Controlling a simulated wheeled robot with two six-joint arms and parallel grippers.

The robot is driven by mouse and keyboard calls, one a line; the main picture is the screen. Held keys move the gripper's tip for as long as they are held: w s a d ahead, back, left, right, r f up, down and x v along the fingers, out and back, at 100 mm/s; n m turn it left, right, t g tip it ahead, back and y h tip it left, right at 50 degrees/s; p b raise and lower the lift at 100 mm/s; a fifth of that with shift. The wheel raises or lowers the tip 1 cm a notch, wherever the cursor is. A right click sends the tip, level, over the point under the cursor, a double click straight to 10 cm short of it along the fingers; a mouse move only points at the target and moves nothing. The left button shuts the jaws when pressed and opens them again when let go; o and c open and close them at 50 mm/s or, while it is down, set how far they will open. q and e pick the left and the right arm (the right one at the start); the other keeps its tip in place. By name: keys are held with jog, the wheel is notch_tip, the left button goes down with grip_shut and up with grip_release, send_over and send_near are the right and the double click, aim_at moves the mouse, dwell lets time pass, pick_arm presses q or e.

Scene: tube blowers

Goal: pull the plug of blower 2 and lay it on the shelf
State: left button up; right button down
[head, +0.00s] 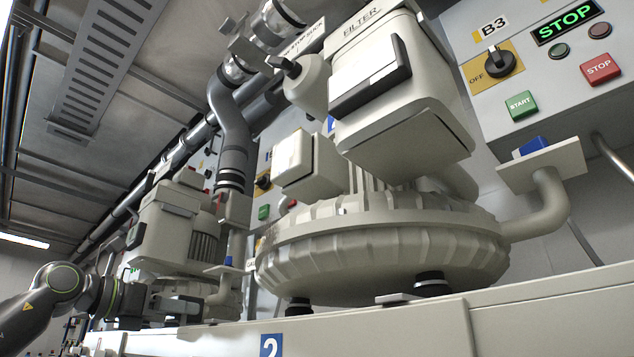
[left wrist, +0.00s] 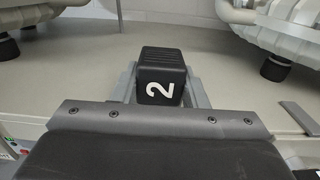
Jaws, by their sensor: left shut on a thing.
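The plug (left wrist: 162,77) is a black ribbed block with a white 2 on its face, seen in the left wrist view. My left gripper (left wrist: 163,92) is shut on it, with a grey finger on each side. The beige shelf (left wrist: 100,50) lies under and beyond the plug; I cannot tell whether they touch. In the head view my left gripper (head: 180,306) reaches in from the left, low over the front of the shelf (head: 380,325); the plug is hard to make out there. My right gripper is not in view.
A large beige blower (head: 380,240) on black feet fills the middle. A smaller-looking blower (head: 165,235) stands behind my left gripper. A control panel marked B3 (head: 560,65) is at the right. Bare shelf shows between the blower feet in the left wrist view.

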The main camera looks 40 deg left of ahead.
aim_at(170, 315)
pick_arm(q)
jog(key=shift+f+b, duration=0.55)
jog(key=shift+f, duration=0.05)
dwell(0.4)
jog(key=o, duration=1.3)
jog(key=shift+s+b, duration=0.3)
jog(key=shift+s, duration=0.2)
jog(key=s, duration=0.1)
jog(key=s+b, duration=0.1)
jog(key=s, duration=0.1)
jog(key=s+b, duration=0.1)
jog(key=s, duration=0.1)
jog(key=shift+s+a+f, duration=0.1)
jog(key=shift+s+a, duration=0.1)
jog(key=shift+a, duration=0.05)
jog(key=s, duration=0.6)
jog(key=s+a, duration=0.1)
jog(key=s, duration=1.2)
jog(key=shift+a, duration=0.3)
